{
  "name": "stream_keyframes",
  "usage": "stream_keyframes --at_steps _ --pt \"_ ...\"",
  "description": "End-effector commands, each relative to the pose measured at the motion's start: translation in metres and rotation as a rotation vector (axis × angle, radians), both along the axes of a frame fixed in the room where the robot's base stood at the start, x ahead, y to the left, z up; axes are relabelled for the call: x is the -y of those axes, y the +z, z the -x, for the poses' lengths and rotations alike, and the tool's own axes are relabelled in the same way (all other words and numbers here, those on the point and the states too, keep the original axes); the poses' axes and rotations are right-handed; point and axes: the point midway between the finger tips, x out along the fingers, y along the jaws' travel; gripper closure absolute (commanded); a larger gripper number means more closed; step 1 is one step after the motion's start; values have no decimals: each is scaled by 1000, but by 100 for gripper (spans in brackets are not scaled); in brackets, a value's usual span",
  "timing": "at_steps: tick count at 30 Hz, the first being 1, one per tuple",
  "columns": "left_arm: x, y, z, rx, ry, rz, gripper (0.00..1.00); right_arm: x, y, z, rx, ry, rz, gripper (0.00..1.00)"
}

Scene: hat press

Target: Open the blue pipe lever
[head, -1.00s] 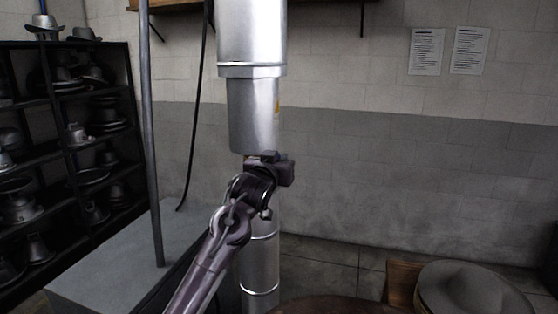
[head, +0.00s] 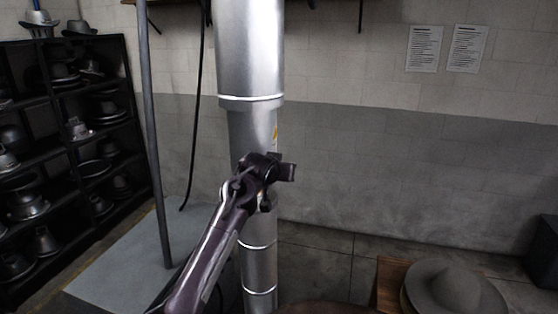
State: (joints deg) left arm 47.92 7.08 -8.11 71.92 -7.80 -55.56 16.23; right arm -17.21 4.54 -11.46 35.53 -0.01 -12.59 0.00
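No blue lever shows in the head view; if it is near the pipe, it is hidden. A thick silver metal pipe (head: 250,55) stands upright in the middle, with a wide upper section above narrower ones. My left gripper (head: 286,172) is in front of the pipe's narrower part, at its right side. Its arm rises from the bottom left and covers part of the pipe. The fingers are small and dark, so I cannot tell if they are open or touch the pipe. My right gripper is not in view.
A dark shelf (head: 128,125) with several metal hat forms stands at the left. A thin grey pole (head: 153,150) rises from a grey platform (head: 125,262). A grey hat (head: 455,288) is at the bottom right.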

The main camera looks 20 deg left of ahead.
Motion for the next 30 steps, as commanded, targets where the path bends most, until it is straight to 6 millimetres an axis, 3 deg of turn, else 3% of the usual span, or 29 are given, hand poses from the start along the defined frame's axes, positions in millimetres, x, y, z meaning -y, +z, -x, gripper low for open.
stream_keyframes --at_steps 2,13,14,18,30 --pt "0 5 -1 -18 0 3 100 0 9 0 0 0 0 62" --pt "1 2 -2 -26 -1 3 100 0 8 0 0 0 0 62" --pt "1 2 -2 -27 -1 3 87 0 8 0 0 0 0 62" --pt "1 2 -2 -27 -1 3 69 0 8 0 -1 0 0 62" --pt "0 1 -2 -27 0 1 69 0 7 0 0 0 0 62"
